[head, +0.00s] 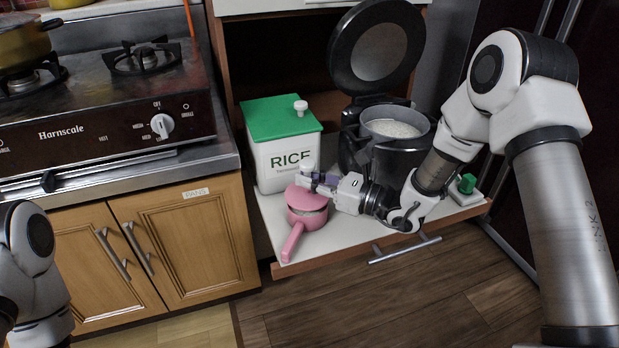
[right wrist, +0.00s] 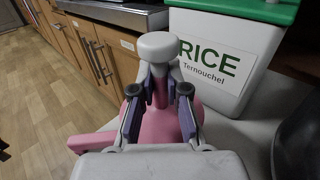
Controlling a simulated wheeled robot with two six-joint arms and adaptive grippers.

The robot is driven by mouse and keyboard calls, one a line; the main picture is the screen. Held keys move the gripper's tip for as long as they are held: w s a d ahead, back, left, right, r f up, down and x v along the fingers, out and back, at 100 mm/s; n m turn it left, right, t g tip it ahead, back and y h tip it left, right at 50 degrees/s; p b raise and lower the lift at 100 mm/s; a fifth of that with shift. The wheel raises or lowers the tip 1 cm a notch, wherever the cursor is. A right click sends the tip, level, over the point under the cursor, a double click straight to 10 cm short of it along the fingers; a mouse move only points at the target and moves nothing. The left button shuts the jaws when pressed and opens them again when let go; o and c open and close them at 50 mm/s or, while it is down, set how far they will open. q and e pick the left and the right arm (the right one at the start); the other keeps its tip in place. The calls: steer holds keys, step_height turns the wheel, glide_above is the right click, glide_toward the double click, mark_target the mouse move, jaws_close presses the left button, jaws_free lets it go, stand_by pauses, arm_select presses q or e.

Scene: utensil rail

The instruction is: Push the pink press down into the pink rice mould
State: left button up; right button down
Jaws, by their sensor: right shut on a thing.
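The pink rice mould (head: 309,222) stands on the pulled-out shelf, its handle pointing to the front left. The pink press (head: 304,197) sits at the top of the mould, with a paler band showing between them. How deep the press sits is hard to tell. My right gripper (head: 311,181) reaches in from the right and is shut on the press's stem, just below its white knob. In the right wrist view the gripper's fingers (right wrist: 159,92) flank the stem under the white knob (right wrist: 158,46). The mould's handle shows there at left (right wrist: 90,142). My left gripper is out of view.
A white rice bin with a green lid (head: 285,150) stands close behind the mould. An open black rice cooker (head: 385,150) with rice stands behind my right wrist. A small green-topped thing (head: 467,184) is at the shelf's right. A stove (head: 100,110) is at left.

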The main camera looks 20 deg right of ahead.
steer(key=shift+f+b, duration=0.9)
steer(key=shift+f, duration=0.2)
steer(key=c, duration=1.1)
jaws_free()
steer(key=v, duration=1.1)
steer(key=shift+d+r, duration=0.1)
steer(key=shift+s+d, duration=0.25)
steer(key=shift+s, duration=0.15)
